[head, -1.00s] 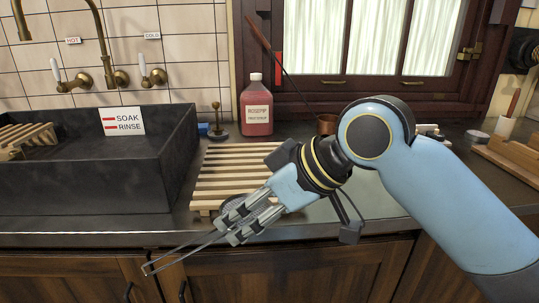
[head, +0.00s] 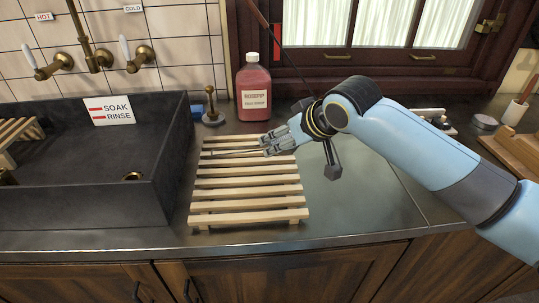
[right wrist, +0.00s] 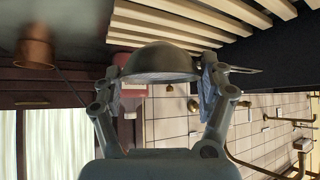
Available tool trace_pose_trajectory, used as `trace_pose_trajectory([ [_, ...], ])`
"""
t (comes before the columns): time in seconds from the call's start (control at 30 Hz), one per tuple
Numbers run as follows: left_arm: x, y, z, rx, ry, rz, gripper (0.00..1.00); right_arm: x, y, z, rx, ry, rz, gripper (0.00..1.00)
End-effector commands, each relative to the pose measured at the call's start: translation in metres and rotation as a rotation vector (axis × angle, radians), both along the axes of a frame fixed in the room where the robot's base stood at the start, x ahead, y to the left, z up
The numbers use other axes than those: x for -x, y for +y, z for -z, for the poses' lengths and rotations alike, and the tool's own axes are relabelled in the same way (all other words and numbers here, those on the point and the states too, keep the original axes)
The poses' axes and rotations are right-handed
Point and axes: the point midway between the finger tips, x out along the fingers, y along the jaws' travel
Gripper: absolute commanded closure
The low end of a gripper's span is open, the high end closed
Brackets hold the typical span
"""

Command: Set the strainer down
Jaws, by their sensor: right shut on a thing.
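The strainer shows in the right wrist view as a grey rounded bowl (right wrist: 160,60) between the two fingers of my right gripper (right wrist: 162,82). In the head view, my right gripper (head: 272,147) is over the far part of the slatted wooden rack (head: 245,196). The strainer's thin handle (head: 232,152) points left over the far slats, and its bowl is mostly hidden by the fingers. I cannot tell whether the strainer touches the slats. My left gripper is not in view.
A dark stone sink (head: 70,205) with a soak/rinse sign (head: 108,111) is left of the rack. A red bottle (head: 253,92) and a brass-stemmed plug (head: 212,108) stand behind it. A copper pot (right wrist: 35,48) shows in the wrist view. The counter right of the rack is clear.

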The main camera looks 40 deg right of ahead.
Motion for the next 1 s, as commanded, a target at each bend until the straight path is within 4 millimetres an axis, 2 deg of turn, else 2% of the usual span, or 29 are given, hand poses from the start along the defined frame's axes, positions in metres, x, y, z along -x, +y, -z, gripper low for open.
trace_pose_trajectory([
  [0.1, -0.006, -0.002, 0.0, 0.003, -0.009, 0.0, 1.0, -0.022, 0.007, 0.013, -0.001, 0.001, 0.001, 0.61],
  [0.23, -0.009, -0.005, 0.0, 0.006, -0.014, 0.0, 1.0, -0.034, 0.01, 0.021, 0.001, 0.0, 0.0, 0.61],
  [0.33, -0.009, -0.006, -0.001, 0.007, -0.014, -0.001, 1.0, -0.036, 0.011, 0.028, 0.003, 0.003, -0.001, 0.61],
  [0.57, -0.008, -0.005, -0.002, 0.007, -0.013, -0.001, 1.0, -0.035, 0.01, 0.06, 0.003, 0.002, -0.001, 0.61],
  [0.93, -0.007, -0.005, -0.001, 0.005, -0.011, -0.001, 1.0, -0.035, 0.01, 0.064, 0.003, 0.001, -0.001, 0.61],
  [0.97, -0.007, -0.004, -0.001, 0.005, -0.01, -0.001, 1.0, -0.035, 0.01, 0.065, 0.003, 0.001, -0.001, 0.21],
  [1.0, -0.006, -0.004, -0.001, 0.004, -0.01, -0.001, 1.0, -0.035, 0.01, 0.064, 0.003, 0.001, -0.001, 0.16],
])
